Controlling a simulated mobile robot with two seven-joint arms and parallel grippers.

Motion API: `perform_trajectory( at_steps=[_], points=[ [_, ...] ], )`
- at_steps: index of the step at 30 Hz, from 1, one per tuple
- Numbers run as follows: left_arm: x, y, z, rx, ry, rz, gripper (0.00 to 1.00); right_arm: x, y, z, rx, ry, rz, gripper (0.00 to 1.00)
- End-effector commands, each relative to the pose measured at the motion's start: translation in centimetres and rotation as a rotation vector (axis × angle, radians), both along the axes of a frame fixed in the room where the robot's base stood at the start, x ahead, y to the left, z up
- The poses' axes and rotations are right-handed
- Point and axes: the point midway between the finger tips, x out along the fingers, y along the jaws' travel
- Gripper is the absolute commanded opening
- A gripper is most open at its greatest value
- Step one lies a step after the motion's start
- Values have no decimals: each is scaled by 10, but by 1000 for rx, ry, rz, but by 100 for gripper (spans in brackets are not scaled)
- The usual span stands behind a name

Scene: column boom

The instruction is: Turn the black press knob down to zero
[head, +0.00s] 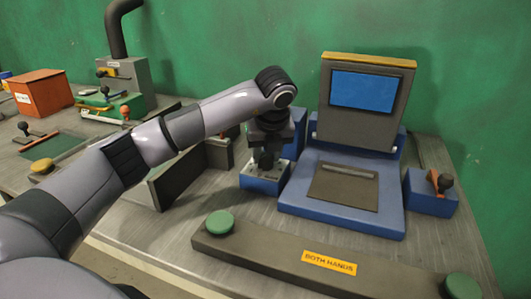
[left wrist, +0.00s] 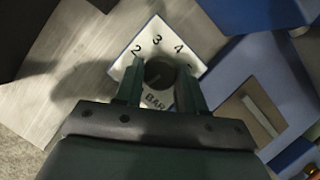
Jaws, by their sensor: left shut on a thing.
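The black press knob (left wrist: 158,73) sits on a white dial plate (left wrist: 150,45) marked 2, 3, 4 and BAR, seen in the left wrist view. Other marks are hidden by my fingers, and I cannot tell which number the knob points to. My left gripper (head: 265,162) is shut on the knob, one finger on either side, pointing down from above. In the head view the knob's blue box (head: 262,186) stands left of the press, and the gripper mostly hides the knob. My right gripper is not in view.
The blue press (head: 300,200) with its upright screen panel (head: 362,91) stands close to the right. A smaller blue box with a lever (head: 430,198) is beyond it. A dark bar with green buttons (head: 310,262) runs in front. A dark upright plate (head: 178,178) stands to the left.

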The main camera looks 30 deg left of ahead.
Motion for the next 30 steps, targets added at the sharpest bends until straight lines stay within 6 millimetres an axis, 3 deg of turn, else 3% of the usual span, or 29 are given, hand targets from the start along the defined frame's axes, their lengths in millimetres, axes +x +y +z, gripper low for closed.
perform_trajectory(
  at_steps=[12,29,30],
  points=[
    [2,-1,2,-1,-4,192,9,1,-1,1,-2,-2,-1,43],
    [2,0,2,-1,-6,221,9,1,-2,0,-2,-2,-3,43],
    [2,0,2,-2,-5,221,49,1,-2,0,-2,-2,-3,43]
  ],
)
